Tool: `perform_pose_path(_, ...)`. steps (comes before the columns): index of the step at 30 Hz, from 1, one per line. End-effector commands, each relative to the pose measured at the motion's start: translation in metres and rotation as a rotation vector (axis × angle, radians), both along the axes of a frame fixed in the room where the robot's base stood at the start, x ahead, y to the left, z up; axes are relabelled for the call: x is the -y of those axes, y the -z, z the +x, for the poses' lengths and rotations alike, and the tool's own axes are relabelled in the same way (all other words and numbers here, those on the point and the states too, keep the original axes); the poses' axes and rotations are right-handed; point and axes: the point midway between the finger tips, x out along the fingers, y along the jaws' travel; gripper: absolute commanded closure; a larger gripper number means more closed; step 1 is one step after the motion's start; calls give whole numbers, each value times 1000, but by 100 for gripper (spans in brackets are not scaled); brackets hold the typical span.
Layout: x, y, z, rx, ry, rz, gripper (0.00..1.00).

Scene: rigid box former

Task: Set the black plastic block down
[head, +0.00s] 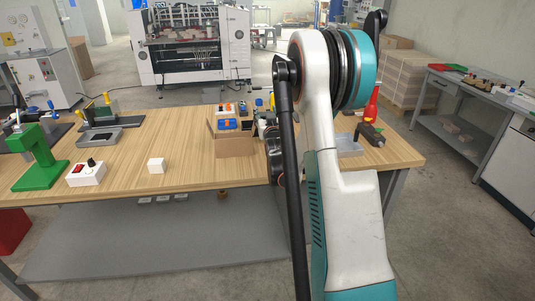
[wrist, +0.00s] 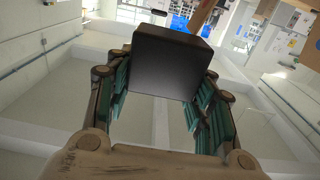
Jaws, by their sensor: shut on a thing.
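The black plastic block (wrist: 168,62) fills the upper middle of the wrist view. It sits between the teal-padded fingers of my gripper (wrist: 162,95), which is shut on it. Its flat dark face is toward the camera. In the head view my gripper is mostly hidden behind my arm, and I cannot clearly make out the block there. The wooden table (head: 185,130) lies beneath my arm. I cannot tell the height of the block above it.
A cardboard box (head: 235,146) with blue and orange items stands left of my arm. The table's front middle is clear.

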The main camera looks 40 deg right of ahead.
Motion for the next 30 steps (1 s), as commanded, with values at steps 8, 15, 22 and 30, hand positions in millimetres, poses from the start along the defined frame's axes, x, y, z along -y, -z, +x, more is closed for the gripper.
perform_pose_path(8, 0, 74, 1, 0, -1, 0, 78)
perform_pose_path(15, 0, 115, 0, 1, -1, -1, 78)
perform_pose_path(22, -1, 128, 0, 0, -1, 0, 78)
perform_pose_path(30, 0, 164, 0, 1, -1, -1, 78)
